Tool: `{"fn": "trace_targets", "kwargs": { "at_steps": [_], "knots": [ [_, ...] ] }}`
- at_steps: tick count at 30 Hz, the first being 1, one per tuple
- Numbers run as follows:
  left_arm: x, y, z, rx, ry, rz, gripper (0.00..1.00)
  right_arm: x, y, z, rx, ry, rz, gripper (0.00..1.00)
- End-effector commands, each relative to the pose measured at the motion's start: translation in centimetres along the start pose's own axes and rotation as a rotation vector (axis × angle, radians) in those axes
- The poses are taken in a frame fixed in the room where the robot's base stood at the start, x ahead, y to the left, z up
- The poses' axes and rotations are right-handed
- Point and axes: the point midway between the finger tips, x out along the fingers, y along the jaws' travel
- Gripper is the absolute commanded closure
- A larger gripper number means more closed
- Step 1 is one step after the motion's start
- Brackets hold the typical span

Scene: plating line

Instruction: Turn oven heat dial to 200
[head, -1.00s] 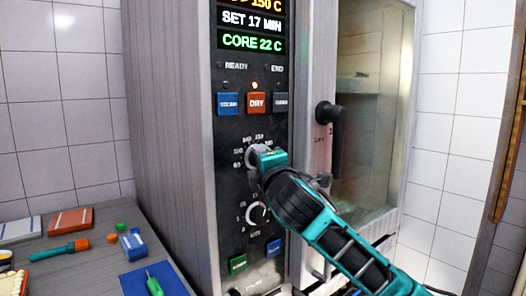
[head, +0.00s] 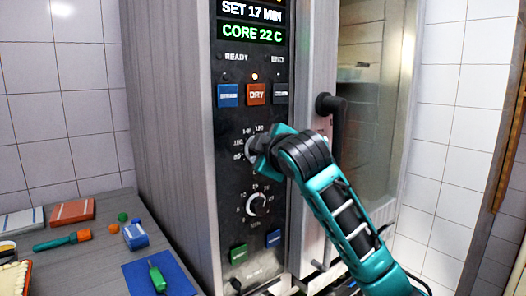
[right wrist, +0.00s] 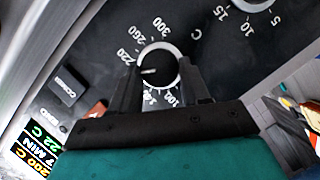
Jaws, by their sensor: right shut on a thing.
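The oven's heat dial (head: 253,149) is the upper dial on the black control panel, mostly hidden by my right gripper (head: 263,148) in the head view. In the right wrist view the dial (right wrist: 160,68) sits between both fingers of my right gripper (right wrist: 157,80), which is shut on it. Its white pointer mark points left in that view, just below the 220 label. The tilted display (right wrist: 35,145) there appears to read 200 C on its yellow line. My left gripper is not in view.
The timer dial (head: 257,204) is just below, with green and blue buttons under it. The door handle (head: 331,112) stands out close right of my gripper. A side counter (head: 85,240) at left holds boxes, a blue mat and small tools.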

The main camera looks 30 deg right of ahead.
Motion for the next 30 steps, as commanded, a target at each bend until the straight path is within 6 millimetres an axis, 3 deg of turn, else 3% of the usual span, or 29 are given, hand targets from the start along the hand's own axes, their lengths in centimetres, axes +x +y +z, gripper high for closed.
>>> {"fn": "trace_targets", "kwargs": {
  "at_steps": [18,19,26,30],
  "knots": [
    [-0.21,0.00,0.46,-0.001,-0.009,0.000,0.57,0.02,0.03,-0.02,0.038,0.001,-0.016,0.84],
    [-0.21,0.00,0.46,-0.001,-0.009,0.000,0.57,0.02,0.03,-0.02,0.038,0.001,-0.016,0.52],
    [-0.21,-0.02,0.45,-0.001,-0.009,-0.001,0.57,0.01,0.04,-0.01,0.037,0.000,-0.016,0.30],
    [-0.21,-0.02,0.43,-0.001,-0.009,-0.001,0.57,0.01,0.04,-0.01,0.037,0.000,-0.015,0.28]
  ]
}}
